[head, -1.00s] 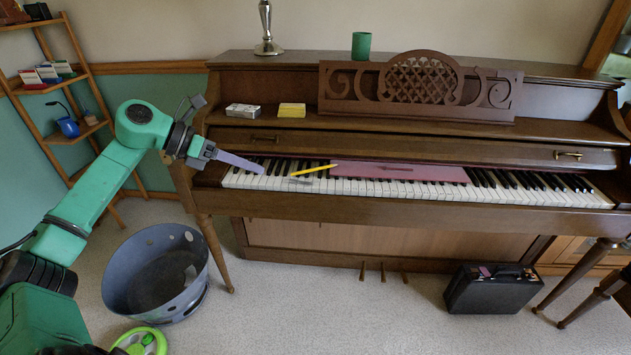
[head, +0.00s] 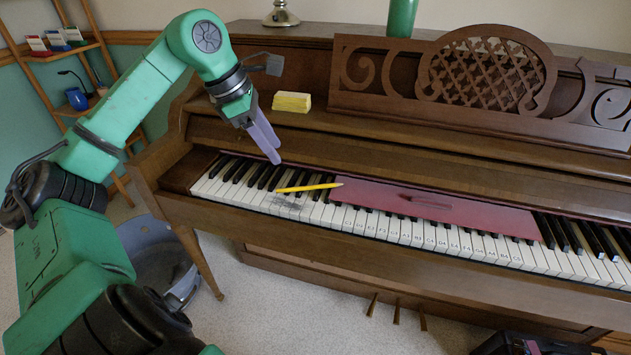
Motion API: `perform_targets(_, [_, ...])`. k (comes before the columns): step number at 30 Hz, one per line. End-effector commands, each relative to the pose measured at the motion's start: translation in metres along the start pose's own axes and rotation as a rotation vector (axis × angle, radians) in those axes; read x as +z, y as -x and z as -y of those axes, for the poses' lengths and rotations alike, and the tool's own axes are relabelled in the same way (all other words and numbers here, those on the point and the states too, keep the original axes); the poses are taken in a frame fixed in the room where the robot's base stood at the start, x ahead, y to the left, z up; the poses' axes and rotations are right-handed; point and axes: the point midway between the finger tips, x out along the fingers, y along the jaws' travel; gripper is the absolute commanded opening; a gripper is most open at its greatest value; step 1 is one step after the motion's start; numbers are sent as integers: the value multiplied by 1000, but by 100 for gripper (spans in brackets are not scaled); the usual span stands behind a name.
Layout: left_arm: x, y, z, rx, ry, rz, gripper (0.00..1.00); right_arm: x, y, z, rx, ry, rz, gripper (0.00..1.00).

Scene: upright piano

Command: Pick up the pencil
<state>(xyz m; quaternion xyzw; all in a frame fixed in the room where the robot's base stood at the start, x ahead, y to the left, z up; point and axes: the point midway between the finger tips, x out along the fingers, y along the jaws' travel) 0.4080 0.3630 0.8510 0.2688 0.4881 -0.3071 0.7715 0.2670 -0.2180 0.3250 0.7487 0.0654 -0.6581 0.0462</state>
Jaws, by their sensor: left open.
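The yellow pencil (head: 309,187) lies across the piano keys (head: 400,232), left of the middle. Its right tip reaches the left edge of a pink sheet (head: 430,205). My left gripper (head: 275,158) has purple fingers pointing down and slightly right. It is above the back of the keys, up and left of the pencil, apart from it. It is open with nothing visible between its fingers, which nearly overlap from this angle. My right gripper is not in view.
A grey scribbled patch (head: 288,203) lies on the keys just below the pencil. The carved music stand (head: 490,75) and a yellow block (head: 292,101) are on the piano behind. A grey bin (head: 155,255) stands on the floor at left, partly behind my arm.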

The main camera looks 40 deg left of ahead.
Motion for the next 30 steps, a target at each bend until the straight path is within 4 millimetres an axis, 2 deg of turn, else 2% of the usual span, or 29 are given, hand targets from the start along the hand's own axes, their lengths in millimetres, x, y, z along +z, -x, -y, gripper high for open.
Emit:
perform_targets(1, [-1, -16, 1, -7, 1, -1, 46, 0, 0, 0, -1, 0, 0, 50])
perform_targets(3, [0, -34, 1, -6, 0, -1, 46, 0, 1, 0, 0, 0, 0, 50])
perform_targets(7, [1, -59, 0, -4, 1, 1, 46, 3, -3, -1, 2, -1, 2, 50])
perform_targets(13, [5, -75, 0, -2, 0, 2, 46, 15, -15, -5, 10, -4, 11, 50])
perform_targets(19, [7, -93, 0, -4, 1, -13, 46, 49, -39, -11, 20, 4, 23, 50])
perform_targets(21, [4, -108, 1, -5, 3, -10, 46, 45, -45, -11, 20, 3, 12, 50])
perform_targets(24, [5, -117, 1, -3, 2, -6, 46, 41, -42, -10, 19, 1, 13, 50])
perform_targets(30, [8, -120, 0, -1, 2, 2, 46, 39, -40, -10, 19, 0, 14, 50])
